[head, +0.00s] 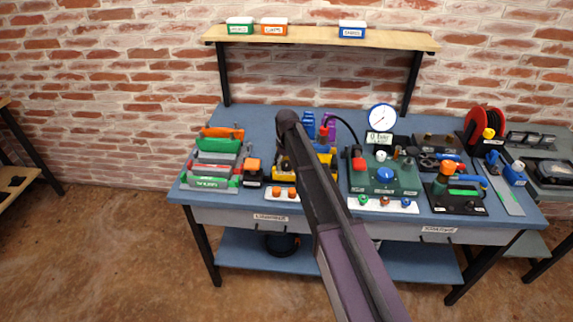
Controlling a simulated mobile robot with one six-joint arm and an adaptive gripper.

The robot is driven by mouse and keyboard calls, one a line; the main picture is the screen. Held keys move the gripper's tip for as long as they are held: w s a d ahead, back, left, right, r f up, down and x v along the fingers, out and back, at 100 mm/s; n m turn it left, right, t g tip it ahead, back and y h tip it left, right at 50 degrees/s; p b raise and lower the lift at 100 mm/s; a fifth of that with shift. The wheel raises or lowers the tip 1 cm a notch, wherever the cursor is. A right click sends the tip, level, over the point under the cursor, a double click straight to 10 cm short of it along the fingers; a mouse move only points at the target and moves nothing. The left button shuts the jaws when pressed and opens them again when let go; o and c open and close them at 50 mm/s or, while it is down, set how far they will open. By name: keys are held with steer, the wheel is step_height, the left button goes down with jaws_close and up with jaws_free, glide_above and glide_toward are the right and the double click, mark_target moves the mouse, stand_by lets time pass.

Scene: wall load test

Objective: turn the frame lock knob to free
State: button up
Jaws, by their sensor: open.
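I cannot make out which part is the frame lock knob, as no label for it is readable. A large blue knob (385,175) sits on a green plate (408,183) right of centre on the bench. An orange knob-like part (447,167) stands on a black base (455,202) further right. My dark arm rises from the bottom edge and crosses the middle of the bench, hiding part of the equipment there. Its far visible end is rounded, above the bench's middle. I see no gripper fingers; my gripper is out of view or hidden behind the arm.
A round gauge (382,117) with a "0 bar" display stands behind the green plate. A red reel (481,124) stands at the right. The back left of the blue bench top (252,118) is clear.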

mark_target(287, 163)
steer(key=shift+m, duration=0.4)
steer(key=m, duration=1.2)
steer(key=shift+m, duration=0.4)
steer(key=m, duration=0.4)
step_height(287, 163, up, 14)
steer(key=p, duration=1.4)
steer(key=s+d+f+n+b, duration=0.3)
steer(key=s+d+f+b, duration=0.1)
steer(key=s+d, duration=0.6)
steer(key=s+d+f+n+b, duration=0.4)
steer(key=s+d, duration=0.6)
steer(key=s, duration=0.1)
steer(key=shift+s+d+n, duration=0.3)
steer(key=shift+s+d, duration=0.05)
steer(key=shift+s, duration=0.05)
stand_by(0.6)
